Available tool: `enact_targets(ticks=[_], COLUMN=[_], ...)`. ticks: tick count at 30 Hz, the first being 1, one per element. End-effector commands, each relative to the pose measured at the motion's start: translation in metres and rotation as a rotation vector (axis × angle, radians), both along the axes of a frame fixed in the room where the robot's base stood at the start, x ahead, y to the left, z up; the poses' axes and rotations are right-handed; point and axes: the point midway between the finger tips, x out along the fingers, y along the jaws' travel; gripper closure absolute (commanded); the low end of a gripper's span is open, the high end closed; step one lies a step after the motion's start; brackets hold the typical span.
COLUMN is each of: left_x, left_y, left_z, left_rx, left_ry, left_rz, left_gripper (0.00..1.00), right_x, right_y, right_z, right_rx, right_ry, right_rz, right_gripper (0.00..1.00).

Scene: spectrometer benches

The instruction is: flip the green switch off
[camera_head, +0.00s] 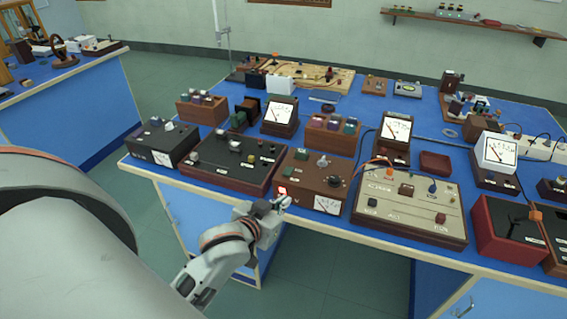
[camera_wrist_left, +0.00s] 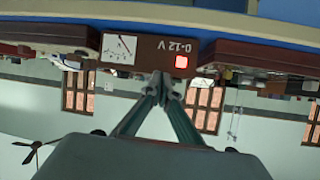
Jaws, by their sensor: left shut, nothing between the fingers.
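A brown power box (camera_head: 312,180) with a dial meter stands at the front edge of the blue bench. I see no clearly green switch on this face. My left gripper (camera_head: 284,203) is shut and empty just in front of the switch. Its closed fingertips (camera_wrist_left: 160,84) show close to the box face; contact cannot be told. My right gripper is out of view.
A dark box with knobs (camera_head: 235,160) stands left of the power box, and a beige panel (camera_head: 411,204) stands right. The floor before the bench (camera_head: 325,270) is clear.

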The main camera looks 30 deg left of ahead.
Motion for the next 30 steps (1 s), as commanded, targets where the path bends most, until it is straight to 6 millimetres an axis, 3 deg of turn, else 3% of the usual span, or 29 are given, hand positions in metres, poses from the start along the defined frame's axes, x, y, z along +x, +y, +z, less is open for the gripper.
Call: enact_targets(ticks=[1, 3, 6, 9, 23, 30], left_x=[0.004, 0.006, 0.006, 0.005, 0.009, 0.04], left_y=[0.009, 0.021, 0.033, 0.039, 0.041, 0.048], left_z=[0.032, 0.058, 0.081, 0.092, 0.091, 0.078], left_rx=[-0.012, -0.029, -0.043, -0.052, -0.052, -0.05], left_ry=[-0.022, -0.038, -0.053, -0.06, -0.062, -0.061], left_rz=[0.036, 0.081, 0.124, 0.148, 0.152, 0.152], left_gripper=[1.0, 1.0, 1.0, 1.0, 1.0, 1.0], right_x=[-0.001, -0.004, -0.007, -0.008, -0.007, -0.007], right_y=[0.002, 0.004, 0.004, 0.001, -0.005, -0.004], right_z=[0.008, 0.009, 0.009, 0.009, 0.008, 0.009], right_rx=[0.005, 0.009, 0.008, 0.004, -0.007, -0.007], right_ry=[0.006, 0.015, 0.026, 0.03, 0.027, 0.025], right_rz=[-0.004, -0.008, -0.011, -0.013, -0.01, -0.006], right_gripper=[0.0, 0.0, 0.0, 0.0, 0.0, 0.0])
